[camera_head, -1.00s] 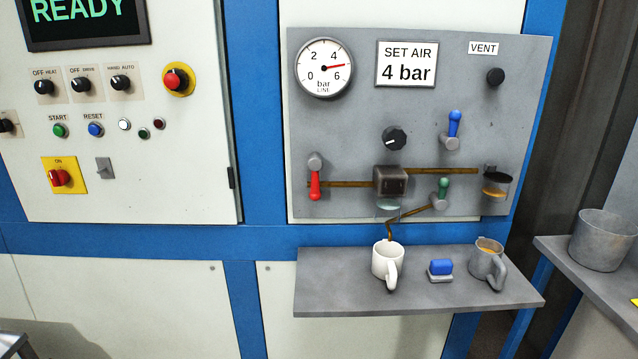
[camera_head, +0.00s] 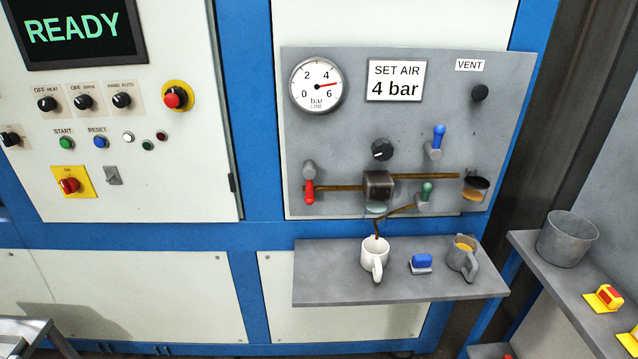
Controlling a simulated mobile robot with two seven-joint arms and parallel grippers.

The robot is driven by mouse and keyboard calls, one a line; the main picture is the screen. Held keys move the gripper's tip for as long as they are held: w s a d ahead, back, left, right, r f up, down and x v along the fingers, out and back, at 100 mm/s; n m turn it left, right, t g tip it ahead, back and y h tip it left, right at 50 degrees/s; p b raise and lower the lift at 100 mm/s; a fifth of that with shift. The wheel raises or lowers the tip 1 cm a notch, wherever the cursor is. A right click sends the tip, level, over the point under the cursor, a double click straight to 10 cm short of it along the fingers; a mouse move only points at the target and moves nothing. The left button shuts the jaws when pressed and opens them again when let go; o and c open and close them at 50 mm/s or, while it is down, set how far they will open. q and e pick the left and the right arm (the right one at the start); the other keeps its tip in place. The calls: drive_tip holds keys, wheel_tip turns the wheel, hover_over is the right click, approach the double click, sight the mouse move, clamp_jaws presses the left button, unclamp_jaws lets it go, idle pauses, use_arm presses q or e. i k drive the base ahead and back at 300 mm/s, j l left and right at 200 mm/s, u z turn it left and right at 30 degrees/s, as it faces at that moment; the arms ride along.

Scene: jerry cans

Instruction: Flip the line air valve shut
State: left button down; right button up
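A grey air panel (camera_head: 420,115) hangs on the white and blue machine. A red lever valve (camera_head: 309,184) sits at the left end of the brass pipe (camera_head: 335,188), its handle hanging down across the pipe. A blue lever (camera_head: 438,136) points up at the upper right, and a green lever (camera_head: 427,191) points up near the lower right. No label marks which lever is the line air valve. The line gauge (camera_head: 316,84) needle points between 4 and 6 bar. A sign (camera_head: 396,80) reads "SET AIR 4 bar". Neither gripper is in view.
A black knob (camera_head: 381,150) and a vent knob (camera_head: 480,92) are on the panel. A metal pot (camera_head: 567,238) stands on the right bench.

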sight(309, 169)
drive_tip(key=i+l, duration=0.2)
drive_tip(key=l, duration=0.15)
drive_tip(key=i+l, duration=0.15)
drive_tip(key=l, duration=0.25)
drive_tip(key=i+l, duration=0.2)
drive_tip(key=l, duration=0.15)
drive_tip(key=u, duration=0.05)
